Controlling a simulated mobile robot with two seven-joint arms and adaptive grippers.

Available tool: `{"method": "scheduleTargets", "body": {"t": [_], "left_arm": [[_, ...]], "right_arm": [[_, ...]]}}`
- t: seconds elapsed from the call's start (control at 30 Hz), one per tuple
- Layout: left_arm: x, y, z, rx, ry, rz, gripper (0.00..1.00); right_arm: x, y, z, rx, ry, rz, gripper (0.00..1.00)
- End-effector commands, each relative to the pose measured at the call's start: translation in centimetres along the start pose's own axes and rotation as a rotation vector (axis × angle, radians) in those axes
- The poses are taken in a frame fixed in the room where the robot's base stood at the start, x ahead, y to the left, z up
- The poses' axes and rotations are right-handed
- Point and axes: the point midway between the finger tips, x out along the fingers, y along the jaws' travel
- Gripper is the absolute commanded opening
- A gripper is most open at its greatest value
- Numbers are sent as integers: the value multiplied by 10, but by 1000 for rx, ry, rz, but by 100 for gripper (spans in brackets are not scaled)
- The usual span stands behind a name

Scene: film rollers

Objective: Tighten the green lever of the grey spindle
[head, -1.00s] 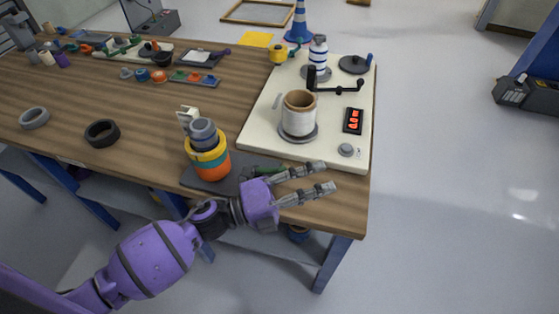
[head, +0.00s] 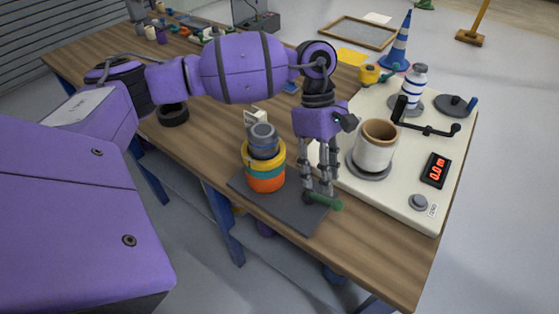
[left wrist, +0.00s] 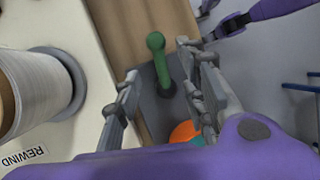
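A green lever (head: 326,201) lies low at the front end of a dark grey plate (head: 300,226), beside a stack of orange, teal and yellow rings with a grey part on top (head: 263,141). The lever also shows in the left wrist view (left wrist: 159,64). My left gripper (head: 318,188) points down over it, fingers apart, one on either side of the lever in the left wrist view. I cannot tell whether they touch it. The spindle's own body is not clearly visible. A purple arm with a dark gripper (left wrist: 232,25), apparently my right one, shows at the wrist view's upper right; its fingers are unclear.
To the right stands a cream board (head: 400,205) with a white roll (head: 374,152), a black crank (head: 428,128) and a red-lit display (head: 435,170). A black ring (head: 173,114) lies on the wooden table to the left. The table's front edge is close by.

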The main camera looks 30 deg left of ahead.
Motion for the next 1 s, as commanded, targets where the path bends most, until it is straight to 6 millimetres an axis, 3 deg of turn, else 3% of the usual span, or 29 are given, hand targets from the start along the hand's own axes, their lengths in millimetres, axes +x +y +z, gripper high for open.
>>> {"method": "scheduleTargets", "body": {"t": [0.33,0.7,1.0], "left_arm": [[51,0,2,-1,-4,-1,38],[59,0,2,0,-5,0,38],[59,0,2,0,-5,1,0]], "right_arm": [[-3,1,2,3,-8,2,93],[-4,1,3,4,-9,1,93],[-4,1,1,3,-6,1,93]]}}
